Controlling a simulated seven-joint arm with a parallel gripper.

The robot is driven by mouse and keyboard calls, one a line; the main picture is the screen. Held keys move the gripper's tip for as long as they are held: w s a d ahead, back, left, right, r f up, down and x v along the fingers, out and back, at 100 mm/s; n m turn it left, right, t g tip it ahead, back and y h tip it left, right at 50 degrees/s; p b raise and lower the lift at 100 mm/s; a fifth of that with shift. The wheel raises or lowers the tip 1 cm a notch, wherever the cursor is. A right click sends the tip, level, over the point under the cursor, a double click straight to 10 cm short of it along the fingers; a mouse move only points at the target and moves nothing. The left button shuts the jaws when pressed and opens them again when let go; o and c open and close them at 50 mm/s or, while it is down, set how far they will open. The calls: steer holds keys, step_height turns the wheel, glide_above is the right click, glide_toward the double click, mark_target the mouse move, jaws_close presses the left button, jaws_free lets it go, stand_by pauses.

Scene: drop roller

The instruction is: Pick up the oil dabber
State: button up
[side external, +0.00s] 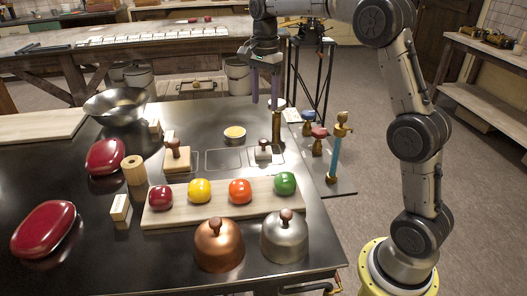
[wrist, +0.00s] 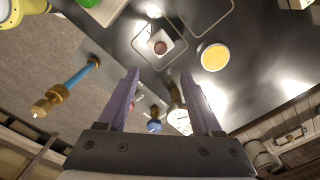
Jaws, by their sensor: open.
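A small pale block with a round brown knob on top, which looks like the oil dabber (side external: 263,153), stands in an outlined square at the right of the dark metal table. In the wrist view the dabber (wrist: 162,48) is seen from above, beyond and between my fingertips. My gripper (side external: 265,97) hangs above and behind it, fingers pointing down, open and empty. In the wrist view my gripper (wrist: 160,78) has a wide gap between its purple fingers, and the dabber is clear of both.
A brass post with a white dial (wrist: 179,121) stands close beside my gripper. A shallow yellow dish (side external: 234,133) is left of the dabber; a wooden block with a knob (side external: 177,160) lies farther left. A board with coloured balls (side external: 222,206) is in front. A blue post (side external: 336,155) stands right.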

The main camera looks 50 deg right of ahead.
glide_above(263, 140)
steer(key=f, duration=0.8)
steer(key=shift+s+d+f, duration=0.2)
steer(key=shift+s+f, duration=0.05)
steer(key=shift+w+a+f, duration=0.1)
steer(key=shift+a+f, duration=0.05)
steer(key=shift+f, duration=1.2)
steer(key=shift+w+a+f, duration=0.1)
steer(key=shift+f, duration=1.2)
jaws_close()
